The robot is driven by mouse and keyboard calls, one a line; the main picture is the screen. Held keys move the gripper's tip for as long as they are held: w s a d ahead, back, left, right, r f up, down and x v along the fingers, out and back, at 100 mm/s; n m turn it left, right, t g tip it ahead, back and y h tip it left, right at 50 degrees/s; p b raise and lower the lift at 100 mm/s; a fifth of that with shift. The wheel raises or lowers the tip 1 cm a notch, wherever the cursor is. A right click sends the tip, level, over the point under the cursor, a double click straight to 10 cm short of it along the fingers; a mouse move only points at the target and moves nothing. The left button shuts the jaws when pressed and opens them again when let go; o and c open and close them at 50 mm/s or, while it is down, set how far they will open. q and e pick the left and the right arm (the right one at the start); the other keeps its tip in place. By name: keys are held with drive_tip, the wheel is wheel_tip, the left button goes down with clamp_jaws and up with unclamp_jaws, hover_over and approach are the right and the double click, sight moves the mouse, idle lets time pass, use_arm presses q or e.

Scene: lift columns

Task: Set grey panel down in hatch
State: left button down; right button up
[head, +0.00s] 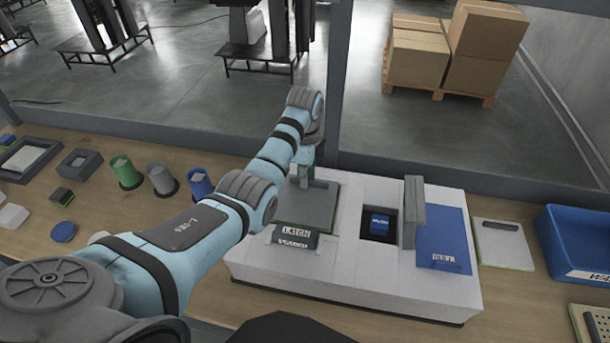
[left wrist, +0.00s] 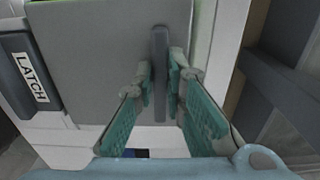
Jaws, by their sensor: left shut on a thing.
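The grey panel (head: 318,208) lies about flat at the left part of the white box (head: 350,255); it fills much of the left wrist view (left wrist: 95,60). My left gripper (head: 307,178) is shut on the panel's raised bar handle (left wrist: 159,45), with a green finger pad on each side. A dark latch block (head: 293,236) marked LATCH sits at the panel's near edge; it also shows in the left wrist view (left wrist: 28,75). The hatch opening is hidden under the panel, and I cannot tell whether the panel touches its seat. My right gripper is out of view.
A square opening in the box holds a blue block (head: 379,224). A blue bin (head: 575,240) is far right. Several cups, including a green one (head: 124,171), stand left.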

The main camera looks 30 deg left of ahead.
use_arm(q)
drive_tip(key=c, duration=1.6)
unclamp_jaws()
drive_tip(key=shift+o, duration=0.2)
